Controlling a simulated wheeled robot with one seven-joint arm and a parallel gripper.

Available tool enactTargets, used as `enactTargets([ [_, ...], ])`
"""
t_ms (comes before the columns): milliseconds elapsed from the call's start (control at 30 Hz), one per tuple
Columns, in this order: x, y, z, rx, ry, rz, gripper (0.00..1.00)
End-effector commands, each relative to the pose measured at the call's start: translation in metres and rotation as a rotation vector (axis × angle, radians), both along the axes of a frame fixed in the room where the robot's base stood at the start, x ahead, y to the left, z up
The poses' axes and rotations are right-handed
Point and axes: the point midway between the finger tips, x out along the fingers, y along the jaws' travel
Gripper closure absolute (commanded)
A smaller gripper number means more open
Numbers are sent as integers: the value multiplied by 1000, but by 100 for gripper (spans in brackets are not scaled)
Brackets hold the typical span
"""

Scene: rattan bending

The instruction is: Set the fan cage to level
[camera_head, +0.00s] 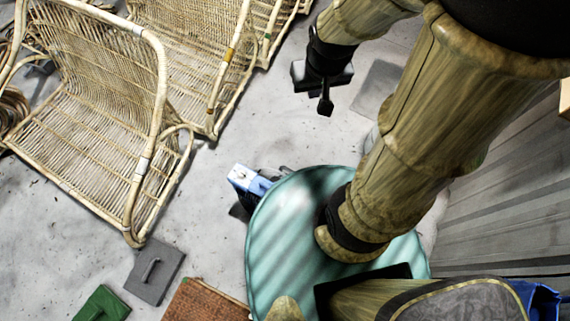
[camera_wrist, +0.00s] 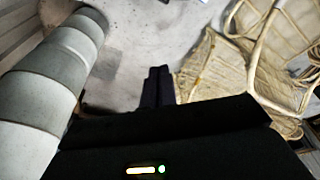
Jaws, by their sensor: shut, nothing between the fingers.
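I cannot make out a fan cage in either view. My gripper (camera_head: 326,106) hangs above the grey floor near the top middle of the head view. It is shut, with nothing held. In the wrist view its two dark fingers (camera_wrist: 158,76) lie side by side, pointing at bare floor. The gripper's dark body hides the lower part of that view.
Rattan chairs (camera_head: 75,130) fill the left and top left; they also show at right in the wrist view (camera_wrist: 214,68). Grey (camera_head: 153,271) and green (camera_head: 102,306) handled blocks and a brown panel (camera_head: 205,303) lie below. A blue-white object (camera_head: 247,180) stands mid-floor.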

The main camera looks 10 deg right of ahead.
Motion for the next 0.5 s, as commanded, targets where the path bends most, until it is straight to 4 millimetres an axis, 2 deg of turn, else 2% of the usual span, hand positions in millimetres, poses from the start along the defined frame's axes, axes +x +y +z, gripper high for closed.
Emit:
enactTargets([
  [367,1,0,-2,0,1,-1,100],
  [500,10,2,-19,10,11,-22,100],
])
